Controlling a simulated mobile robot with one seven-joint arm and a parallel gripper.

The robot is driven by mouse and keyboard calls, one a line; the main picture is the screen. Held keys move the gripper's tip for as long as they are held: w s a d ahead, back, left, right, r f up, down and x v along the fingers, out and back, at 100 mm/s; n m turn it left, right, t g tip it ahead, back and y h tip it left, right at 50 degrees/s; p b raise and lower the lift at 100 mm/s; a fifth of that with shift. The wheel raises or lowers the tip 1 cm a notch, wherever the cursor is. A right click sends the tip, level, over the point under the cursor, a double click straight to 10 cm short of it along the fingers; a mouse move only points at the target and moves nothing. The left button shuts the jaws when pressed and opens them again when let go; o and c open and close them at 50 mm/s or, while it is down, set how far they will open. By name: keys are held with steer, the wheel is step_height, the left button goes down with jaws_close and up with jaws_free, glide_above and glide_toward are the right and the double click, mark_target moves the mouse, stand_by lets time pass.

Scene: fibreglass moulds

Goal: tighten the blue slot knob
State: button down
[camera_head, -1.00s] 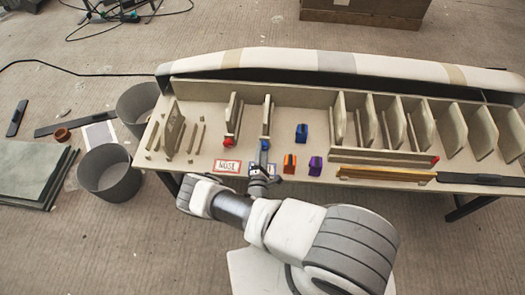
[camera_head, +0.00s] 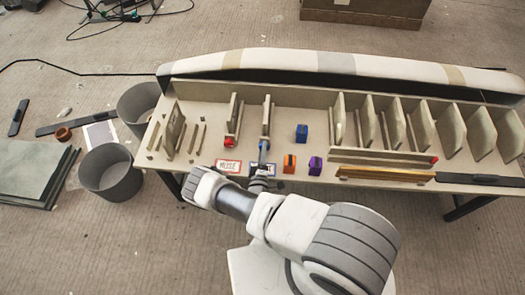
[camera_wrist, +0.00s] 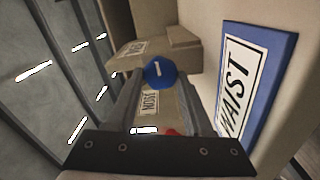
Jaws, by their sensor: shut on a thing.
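The blue slot knob (camera_head: 265,145) sits at the front end of an upright divider on the bench. That label reads WAIST in the wrist view (camera_wrist: 257,88).
A red knob (camera_head: 229,143) is on the divider to the left, above a red-framed label (camera_head: 229,166). Blue (camera_head: 302,133), orange (camera_head: 289,163) and purple (camera_head: 315,166) blocks stand to the right. A yellow-edged strip (camera_head: 385,174) lies along the front edge.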

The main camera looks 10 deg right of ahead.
steer(key=shift+w+r, duration=0.1)
stand_by(0.4)
steer(key=shift+c, duration=1.5)
jaws_free()
steer(key=shift+s+a, duration=0.1)
steer(key=shift+s, duration=0.1)
